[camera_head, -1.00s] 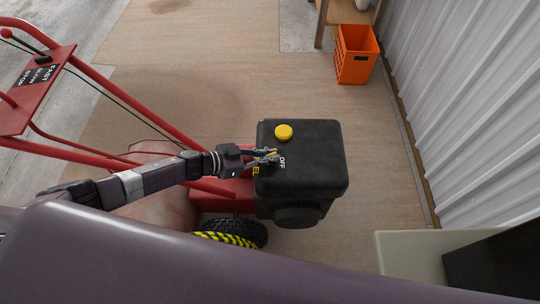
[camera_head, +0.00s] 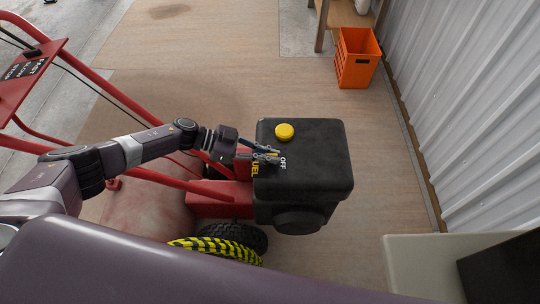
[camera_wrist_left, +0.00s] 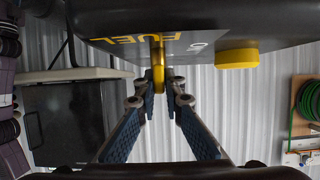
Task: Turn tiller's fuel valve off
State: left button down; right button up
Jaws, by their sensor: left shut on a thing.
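The tiller's black engine block (camera_head: 325,165) has a yellow cap (camera_head: 285,131) on top. "FUEL" and "OFF" lettering is on its left part. My left gripper (camera_head: 268,155) reaches in from the left and is at the lettering, its fingers hiding most of the valve in the head view. My right gripper is not in view.
The tiller's red handlebar frame (camera_head: 95,82) runs along the left, under my arm. An orange crate (camera_head: 356,58) stands at the upper right beside a corrugated wall (camera_head: 455,95). The wooden floor behind the engine is clear.

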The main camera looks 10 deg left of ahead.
pick_arm(q)
jog(key=c, duration=2)
grip_release()
jog(key=shift+c, duration=0.2)
jog(key=v, duration=1.2)
